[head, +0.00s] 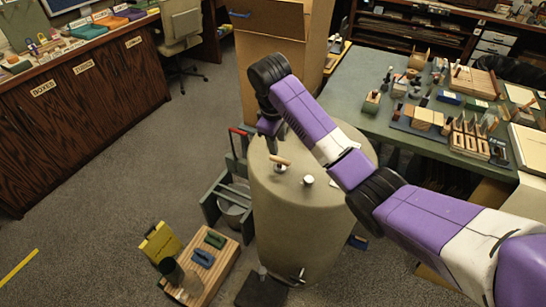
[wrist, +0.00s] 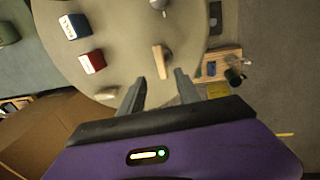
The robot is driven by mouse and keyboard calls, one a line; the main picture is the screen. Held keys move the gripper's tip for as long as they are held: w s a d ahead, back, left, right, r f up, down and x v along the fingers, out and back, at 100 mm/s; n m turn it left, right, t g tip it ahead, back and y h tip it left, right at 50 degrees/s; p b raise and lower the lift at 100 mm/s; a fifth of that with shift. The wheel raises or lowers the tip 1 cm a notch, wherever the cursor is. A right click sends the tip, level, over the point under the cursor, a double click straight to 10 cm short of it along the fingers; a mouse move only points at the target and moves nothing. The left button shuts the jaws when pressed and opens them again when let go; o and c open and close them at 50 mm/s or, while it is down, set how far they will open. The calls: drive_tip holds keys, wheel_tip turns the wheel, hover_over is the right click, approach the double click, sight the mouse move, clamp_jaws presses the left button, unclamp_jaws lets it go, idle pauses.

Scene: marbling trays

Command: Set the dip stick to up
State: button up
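A round beige drum top (head: 315,195) fills much of the wrist view (wrist: 115,40). On it is a wooden-handled fitting (head: 279,160) on a metal base, which I take for the dip stick; it also shows in the wrist view (wrist: 158,62), just beyond my fingertips. Whether it counts as up or down I cannot tell. A silver knob (head: 308,180) stands beside it, at the top edge of the wrist view (wrist: 160,5). My gripper (wrist: 159,88) is open and empty, with its fingers apart and the handle beyond the gap. In the head view its fingers are hard to make out.
A blue block (wrist: 74,25) and a red block (wrist: 92,61) lie on the drum top. A large cardboard box (head: 272,50) stands behind the drum. A green table (head: 370,65) with tools is right. A wooden rack (head: 213,268) is on the floor, front left. Floor at left is clear.

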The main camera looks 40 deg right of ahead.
sight(279, 159)
drive_tip(key=x, duration=0.4)
drive_tip(key=p+x, duration=0.1)
drive_tip(key=x, duration=0.3)
drive_tip(key=shift+s+a, duration=0.1)
drive_tip(key=shift+s, duration=0.15)
clamp_jaws()
idle(1.1)
